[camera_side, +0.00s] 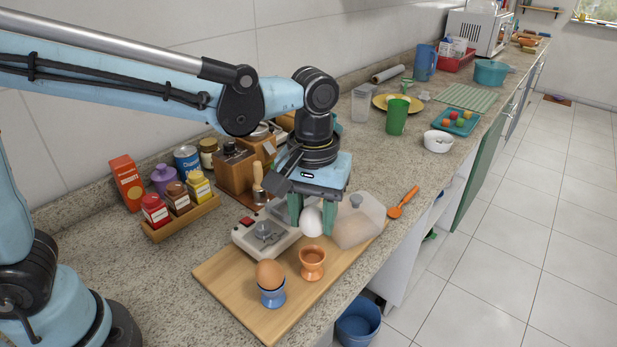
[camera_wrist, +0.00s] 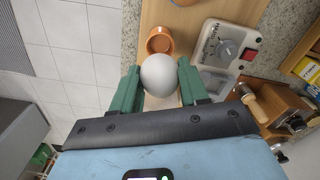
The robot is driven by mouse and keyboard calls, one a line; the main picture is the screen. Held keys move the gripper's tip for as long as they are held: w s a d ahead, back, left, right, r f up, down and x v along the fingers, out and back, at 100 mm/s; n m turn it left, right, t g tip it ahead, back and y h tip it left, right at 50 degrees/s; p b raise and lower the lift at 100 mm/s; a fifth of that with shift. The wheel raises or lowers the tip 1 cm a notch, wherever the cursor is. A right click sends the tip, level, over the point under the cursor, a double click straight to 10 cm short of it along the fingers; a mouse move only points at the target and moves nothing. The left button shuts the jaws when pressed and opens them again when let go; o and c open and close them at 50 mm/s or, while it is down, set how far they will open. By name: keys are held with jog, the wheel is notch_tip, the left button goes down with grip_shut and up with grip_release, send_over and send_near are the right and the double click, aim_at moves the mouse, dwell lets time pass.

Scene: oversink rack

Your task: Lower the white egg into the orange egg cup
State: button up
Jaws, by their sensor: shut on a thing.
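The white egg (camera_side: 312,221) is held between the green fingers of my gripper (camera_side: 314,218), above the far part of the wooden board. In the wrist view the white egg (camera_wrist: 159,75) sits between the two fingers of my gripper (camera_wrist: 158,82). The orange egg cup (camera_side: 312,263) stands upright and empty on the board, nearer the side camera than the egg. In the wrist view the orange egg cup (camera_wrist: 160,42) shows just beyond the egg, apart from it as far as I can tell.
A blue egg cup with a brown egg (camera_side: 269,273) stands beside the orange cup on the wooden board (camera_side: 225,275). An orange spoon (camera_side: 403,203) lies near the counter edge.

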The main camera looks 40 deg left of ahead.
jog(key=shift+f, duration=0.15)
jog(key=shift+f, duration=0.65)
send_over(313, 261)
jog(key=shift+f, duration=2.2)
dwell(1.4)
jog(key=o, duration=1.1)
jog(key=shift+o, duration=0.2)
jog(key=shift+r, duration=0.15)
